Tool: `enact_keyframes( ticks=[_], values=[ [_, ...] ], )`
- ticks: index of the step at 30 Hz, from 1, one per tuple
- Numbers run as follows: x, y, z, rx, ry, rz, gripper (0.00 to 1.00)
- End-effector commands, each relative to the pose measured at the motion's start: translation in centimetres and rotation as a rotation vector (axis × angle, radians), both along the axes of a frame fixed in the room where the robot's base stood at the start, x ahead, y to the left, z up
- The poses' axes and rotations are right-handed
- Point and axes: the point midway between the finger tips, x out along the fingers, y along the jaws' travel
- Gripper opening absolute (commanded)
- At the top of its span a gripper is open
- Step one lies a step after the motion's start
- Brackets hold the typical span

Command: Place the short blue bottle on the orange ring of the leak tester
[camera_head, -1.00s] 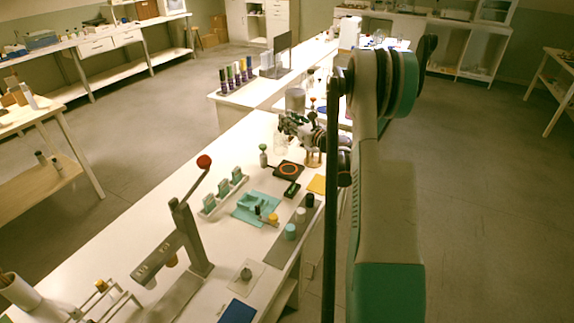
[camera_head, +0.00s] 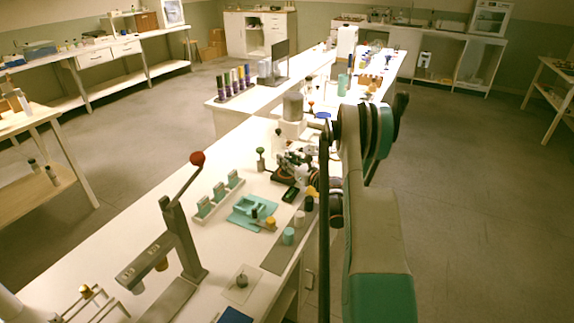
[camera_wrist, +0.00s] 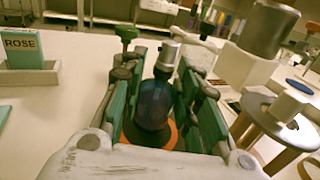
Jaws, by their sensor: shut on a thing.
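The short blue bottle (camera_wrist: 153,103) has a rounded dark blue body and a silver cap. It stands upright between the fingers of my gripper (camera_wrist: 163,78), which is shut on it. Whether the bottle's base touches the ring cannot be told. In the head view my gripper (camera_head: 294,163) is low over the dark leak tester (camera_head: 280,177) and hides most of it and the bottle.
A teal tray (camera_head: 250,211), a stand of green boxes (camera_head: 218,197) and a red-knobbed lever press (camera_head: 180,235) are nearer. A grey cylinder device (camera_wrist: 265,28) and a round wooden stand (camera_wrist: 270,118) are close by in the wrist view.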

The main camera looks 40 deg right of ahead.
Motion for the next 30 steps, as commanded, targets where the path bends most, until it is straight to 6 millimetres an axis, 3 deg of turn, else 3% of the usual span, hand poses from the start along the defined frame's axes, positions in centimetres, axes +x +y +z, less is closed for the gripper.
enact_keyframes(
  ticks=[2, 13, 14, 16, 30],
  values=[
    [0.0, 0.0, -0.76, 0.0, 0.0, 0.0, 0.04],
    [0.0, -0.01, -0.97, 0.0, 0.0, 0.0, 0.04],
    [0.01, -0.01, -0.93, 0.0, 0.0, 0.0, 0.37],
    [0.0, -0.01, -0.92, 0.0, 0.0, 0.0, 0.5],
    [0.0, 0.02, -0.59, 0.0, 0.0, 0.0, 0.5]
  ],
)
